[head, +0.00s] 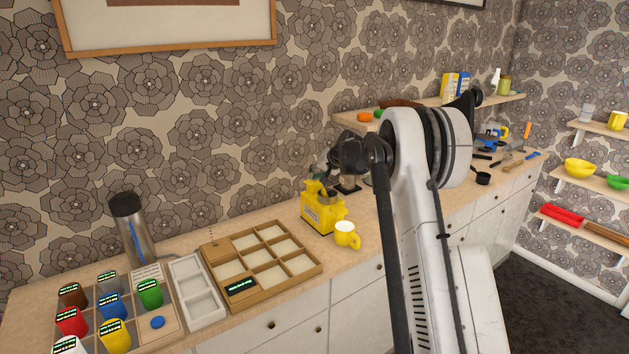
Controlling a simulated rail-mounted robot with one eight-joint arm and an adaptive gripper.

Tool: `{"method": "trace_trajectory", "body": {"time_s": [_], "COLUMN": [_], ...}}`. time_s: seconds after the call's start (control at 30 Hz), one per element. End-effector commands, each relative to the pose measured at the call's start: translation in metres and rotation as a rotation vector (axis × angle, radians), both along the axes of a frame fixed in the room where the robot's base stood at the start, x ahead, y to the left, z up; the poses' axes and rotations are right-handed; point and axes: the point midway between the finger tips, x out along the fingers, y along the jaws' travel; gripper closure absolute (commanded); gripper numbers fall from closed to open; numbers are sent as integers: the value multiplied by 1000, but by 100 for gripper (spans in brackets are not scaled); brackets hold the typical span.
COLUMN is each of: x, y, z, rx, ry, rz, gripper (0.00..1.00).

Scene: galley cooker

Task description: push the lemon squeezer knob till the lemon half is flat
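A yellow boxy appliance (323,218), which looks like the squeezer, stands on the counter left of my arm. Its top is dark and small in view. My gripper (322,178) is dark and points down at the left end of my arm, at the top of the yellow appliance. I cannot tell whether it touches it, or whether its fingers are open or shut. The knob and the lemon half cannot be made out. A yellow mug (345,234) stands in front of the appliance, at its right.
A steel cylinder (138,237) stands behind the cups. A wall shelf (431,104) is behind my arm. My arm hides part of the counter.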

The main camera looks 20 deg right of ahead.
Motion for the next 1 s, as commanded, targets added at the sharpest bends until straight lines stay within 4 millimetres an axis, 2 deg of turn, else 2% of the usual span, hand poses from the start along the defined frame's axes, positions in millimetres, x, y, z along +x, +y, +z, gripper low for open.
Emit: {"method": "trace_trajectory", "body": {"time_s": [0.3, 0.73, 1.0], "x": [0, 1, 1], "y": [0, 0, 0], "z": [17, 20, 41], "rx": [0, 1, 1], "ry": [-1, -2, -2], "rz": [0, -1, -1], "gripper": [100, 100, 100]}}
